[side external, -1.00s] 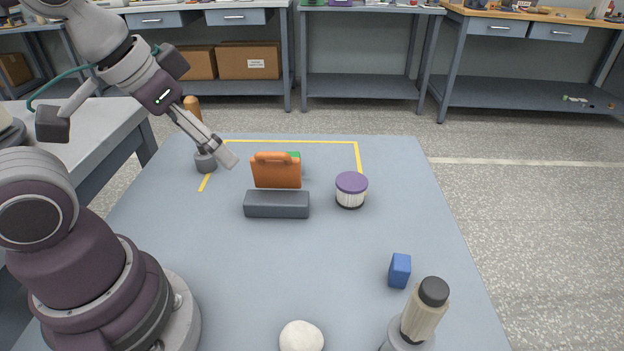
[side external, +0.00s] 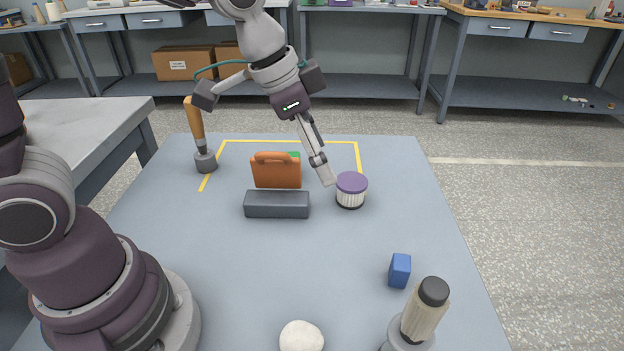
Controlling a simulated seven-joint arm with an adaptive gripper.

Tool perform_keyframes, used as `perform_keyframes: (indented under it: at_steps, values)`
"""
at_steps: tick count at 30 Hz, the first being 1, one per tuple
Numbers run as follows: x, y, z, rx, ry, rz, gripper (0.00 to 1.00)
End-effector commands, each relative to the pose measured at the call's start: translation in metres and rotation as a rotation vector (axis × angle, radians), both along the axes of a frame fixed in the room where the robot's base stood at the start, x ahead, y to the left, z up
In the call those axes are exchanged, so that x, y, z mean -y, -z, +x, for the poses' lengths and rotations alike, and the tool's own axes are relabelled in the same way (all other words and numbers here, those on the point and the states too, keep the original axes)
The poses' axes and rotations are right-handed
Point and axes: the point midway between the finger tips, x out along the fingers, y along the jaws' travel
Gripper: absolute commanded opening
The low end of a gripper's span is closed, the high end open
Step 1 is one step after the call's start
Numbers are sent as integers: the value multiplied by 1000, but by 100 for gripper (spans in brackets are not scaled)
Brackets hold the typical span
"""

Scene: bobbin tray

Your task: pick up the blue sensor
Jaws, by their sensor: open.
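The blue sensor (side external: 400,270) is a small blue block standing on the grey-blue table toward the right front. Nothing touches it. My gripper (side external: 327,177) is open and points down beside the purple-lidded container, above and behind the blue sensor and to its left. Nothing shows between its fingers.
A purple-lidded white container (side external: 351,191) stands close to my gripper. An orange case (side external: 276,171) stands behind a dark grey block (side external: 277,205). A white ball (side external: 301,337) lies at the front. The middle table is clear.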

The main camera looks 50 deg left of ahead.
Motion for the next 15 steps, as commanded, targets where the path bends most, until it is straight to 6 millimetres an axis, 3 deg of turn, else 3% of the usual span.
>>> perform_keyframes:
  at_steps: [3,6,15]
  values:
    - [35,35,26,-31,204,-6,65]
    - [55,58,37,-38,318,-16,65]
    - [79,104,48,-44,389,-26,65]
